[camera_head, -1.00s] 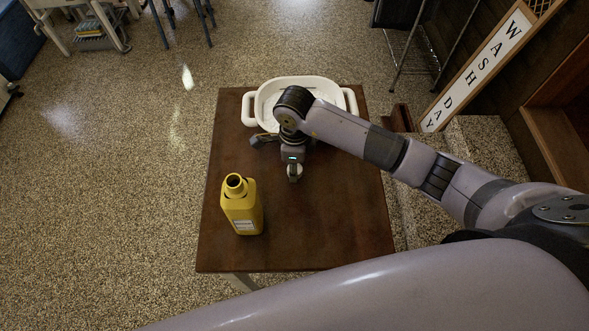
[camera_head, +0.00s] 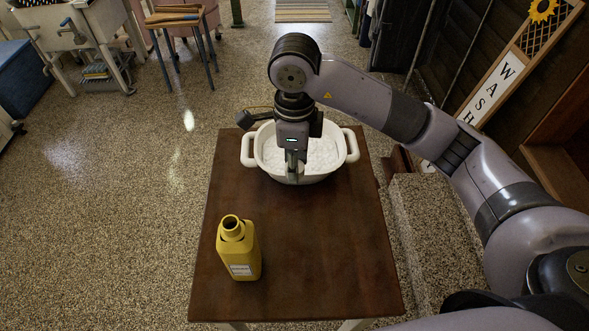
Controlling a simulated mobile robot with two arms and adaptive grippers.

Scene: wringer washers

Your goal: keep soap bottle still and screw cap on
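The yellow soap bottle (camera_head: 240,261) stands upright on the left front of the brown table. Its neck is open at the top, with no cap on it, and a pale label shows low on its front. My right gripper (camera_head: 296,172) points down in front of and over the white basin, behind and to the right of the bottle and clear of it. Its fingers look narrow and are seen edge-on, so I cannot tell whether they hold anything. I cannot make out a cap. My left gripper is not in view.
The white basin (camera_head: 350,146) with two handles stands at the back of the table, with whitish contents. The brown table top (camera_head: 330,250) is clear to the right of the bottle. A speckled stone block (camera_head: 428,225) stands right of the table.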

